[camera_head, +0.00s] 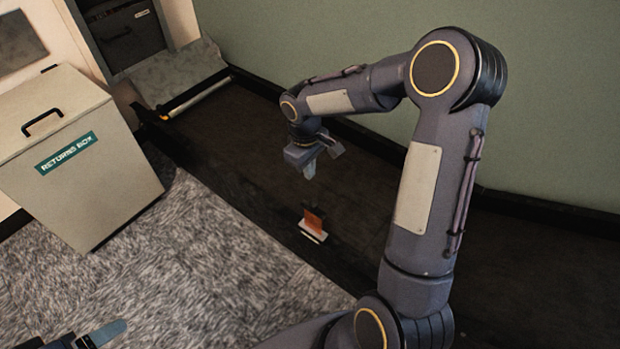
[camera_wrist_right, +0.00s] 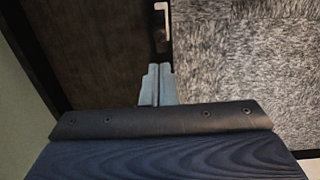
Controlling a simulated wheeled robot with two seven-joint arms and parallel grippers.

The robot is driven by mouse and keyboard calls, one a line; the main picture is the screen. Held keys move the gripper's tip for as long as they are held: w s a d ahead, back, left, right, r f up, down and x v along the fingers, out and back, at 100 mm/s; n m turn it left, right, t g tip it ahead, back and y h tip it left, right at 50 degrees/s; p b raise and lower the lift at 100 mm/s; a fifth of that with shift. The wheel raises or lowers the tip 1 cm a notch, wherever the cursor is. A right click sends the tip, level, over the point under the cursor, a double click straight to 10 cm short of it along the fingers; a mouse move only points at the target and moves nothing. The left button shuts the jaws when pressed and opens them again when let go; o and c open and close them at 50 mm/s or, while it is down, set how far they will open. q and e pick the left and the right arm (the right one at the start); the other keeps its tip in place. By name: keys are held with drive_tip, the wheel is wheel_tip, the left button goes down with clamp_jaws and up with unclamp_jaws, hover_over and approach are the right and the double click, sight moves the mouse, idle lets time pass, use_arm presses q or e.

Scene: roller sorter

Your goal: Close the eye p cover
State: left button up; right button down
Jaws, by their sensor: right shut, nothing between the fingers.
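A small orange flap (camera_head: 313,219) stands upright over a white strip (camera_head: 312,235) at the near edge of the dark conveyor bed. I take this to be the eye and its cover. In the right wrist view a white bracket-like part (camera_wrist_right: 163,20) shows at the top, beyond the fingertips, probably the same piece. My right gripper (camera_head: 310,168) is above the dark bed, up and behind the flap, apart from it. Its pale blue fingers (camera_wrist_right: 158,84) are shut and empty. My left gripper (camera_head: 108,332) shows only in part at the bottom left, away from the flap.
A cream returns box (camera_head: 110,190) with a black handle stands at the left. A dark bed (camera_head: 240,150) runs along the green wall, with a low black rail (camera_head: 550,211) at its back. Grey carpet (camera_head: 190,260) lies clear in front. A dark cabinet (camera_head: 125,35) is at the top left.

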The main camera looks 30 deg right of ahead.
drive_tip(key=b, duration=0.3)
hover_over(312, 224)
wheel_tip(312, 224, down, 12)
drive_tip(key=shift+r, duration=0.1)
wheel_tip(312, 224, down, 11)
drive_tip(key=b, duration=0.7)
drive_tip(key=shift+f+b, duration=0.2)
drive_tip(key=shift+b, duration=0.2)
drive_tip(key=shift+f, duration=0.3)
drive_tip(key=shift+f, duration=0.1)
